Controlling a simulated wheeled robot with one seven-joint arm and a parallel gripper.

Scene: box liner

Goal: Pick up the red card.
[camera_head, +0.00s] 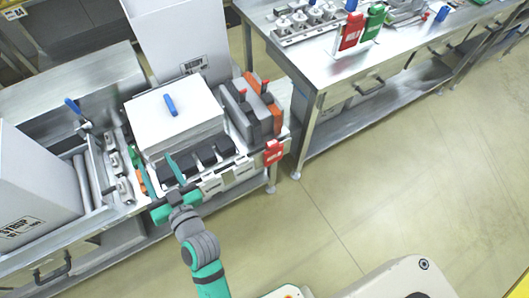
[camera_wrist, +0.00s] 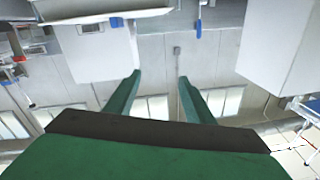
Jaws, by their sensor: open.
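A small red card (camera_head: 273,152) with a white label stands at the front right corner of the near workbench in the head view. Another red card (camera_head: 350,31) stands in a holder on the right-hand table, beside a green card (camera_head: 374,22). My gripper (camera_head: 166,184) is at the front edge of the near bench, well to the left of the nearer red card. In the wrist view my gripper (camera_wrist: 160,76) has its two green fingers apart with nothing between them. I cannot make out a red card in the wrist view.
A white stack (camera_head: 178,118) with a blue-handled tool on top sits behind my gripper. Grey and orange bins (camera_head: 250,105) stand right of it, near the nearer red card. A large white box (camera_head: 35,185) stands at left. The floor (camera_head: 400,165) between bench and table is clear.

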